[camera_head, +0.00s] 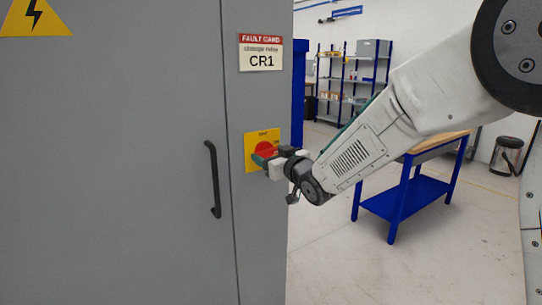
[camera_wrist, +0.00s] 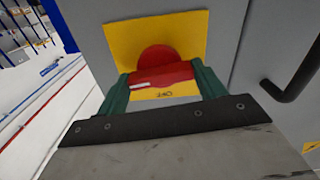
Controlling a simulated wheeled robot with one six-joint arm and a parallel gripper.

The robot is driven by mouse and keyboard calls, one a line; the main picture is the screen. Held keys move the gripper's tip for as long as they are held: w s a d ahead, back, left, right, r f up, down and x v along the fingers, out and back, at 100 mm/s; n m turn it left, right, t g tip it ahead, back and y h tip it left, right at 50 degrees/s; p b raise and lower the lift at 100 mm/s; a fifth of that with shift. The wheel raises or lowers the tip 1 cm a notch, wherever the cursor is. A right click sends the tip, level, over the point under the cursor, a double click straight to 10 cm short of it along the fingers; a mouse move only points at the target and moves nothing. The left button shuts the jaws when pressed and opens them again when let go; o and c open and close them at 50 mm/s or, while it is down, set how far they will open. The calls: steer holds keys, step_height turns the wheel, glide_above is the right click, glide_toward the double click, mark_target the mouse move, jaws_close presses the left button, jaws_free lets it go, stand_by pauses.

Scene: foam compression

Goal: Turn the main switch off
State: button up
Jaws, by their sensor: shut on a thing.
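The main switch is a red rotary knob (camera_head: 264,148) on a yellow plate (camera_head: 250,160), on the front of the grey cabinet (camera_head: 130,150). My gripper (camera_head: 263,159) is at the switch, its green fingers closed on the knob. In the wrist view the red knob (camera_wrist: 158,60) shows its round base and a handle bar with a white mark. The green fingertips (camera_wrist: 162,84) sit on either side of the bar. An "OFF" label shows on the plate (camera_wrist: 120,38) below the bar in that view.
A black door handle (camera_head: 213,180) stands out left of the switch; it is at the right in the wrist view (camera_wrist: 295,75). A "CR1" fault card (camera_head: 260,52) is above the switch. A blue workbench (camera_head: 415,190) and shelves (camera_head: 352,80) stand behind, right of the cabinet.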

steer(key=n, duration=0.8)
steer(key=shift+n, duration=0.4)
steer(key=n, duration=0.4)
steer(key=shift+n, duration=1.9)
steer(key=shift+f, duration=0.1)
steer(key=o, duration=1)
steer(key=shift+s, duration=0.1)
steer(key=v, duration=0.7)
steer(key=shift+s+d, duration=0.25)
steer(key=shift+s, duration=0.05)
